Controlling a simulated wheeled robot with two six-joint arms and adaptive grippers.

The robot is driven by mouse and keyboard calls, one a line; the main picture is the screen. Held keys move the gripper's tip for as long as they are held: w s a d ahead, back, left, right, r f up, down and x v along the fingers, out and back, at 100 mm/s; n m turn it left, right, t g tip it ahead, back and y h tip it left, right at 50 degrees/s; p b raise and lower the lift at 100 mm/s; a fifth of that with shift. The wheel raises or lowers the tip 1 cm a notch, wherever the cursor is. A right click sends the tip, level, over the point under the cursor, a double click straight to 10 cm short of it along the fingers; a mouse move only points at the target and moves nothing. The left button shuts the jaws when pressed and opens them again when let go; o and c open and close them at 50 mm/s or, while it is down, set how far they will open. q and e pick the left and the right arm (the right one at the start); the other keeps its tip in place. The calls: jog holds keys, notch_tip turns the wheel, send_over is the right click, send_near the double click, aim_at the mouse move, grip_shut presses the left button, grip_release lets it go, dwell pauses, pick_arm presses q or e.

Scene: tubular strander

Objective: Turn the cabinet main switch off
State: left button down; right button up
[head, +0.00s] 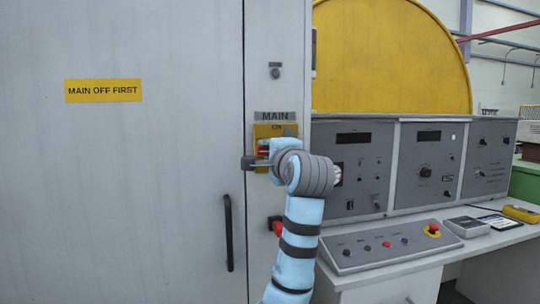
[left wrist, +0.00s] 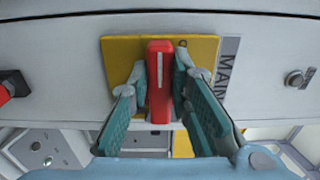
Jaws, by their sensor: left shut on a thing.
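The main switch is a red handle (left wrist: 159,80) with a white line, on a yellow plate (left wrist: 118,62) under the MAIN label (head: 275,116). In the left wrist view the handle's line runs parallel to the MAIN lettering, so the handle lies level. My left gripper (left wrist: 158,72) is shut on the red handle, one finger on each side. In the head view the left gripper (head: 262,161) is in front of the yellow plate (head: 262,131) and hides most of the handle. The plate's small lettering is too small to read. My right gripper is not in view.
The grey cabinet door (head: 150,190) has a black bar handle (head: 228,232) and a yellow MAIN OFF FIRST sign (head: 103,91). Another red knob (head: 277,228) is below the switch. The control desk (head: 385,245) with meters and buttons stands to the right.

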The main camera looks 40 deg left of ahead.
pick_arm(q)
jog(key=shift+f, duration=0.1)
dwell(0.4)
jog(key=c, duration=1.5)
grip_release()
jog(key=v, duration=1.2)
jog(key=shift+w+d, duration=0.1)
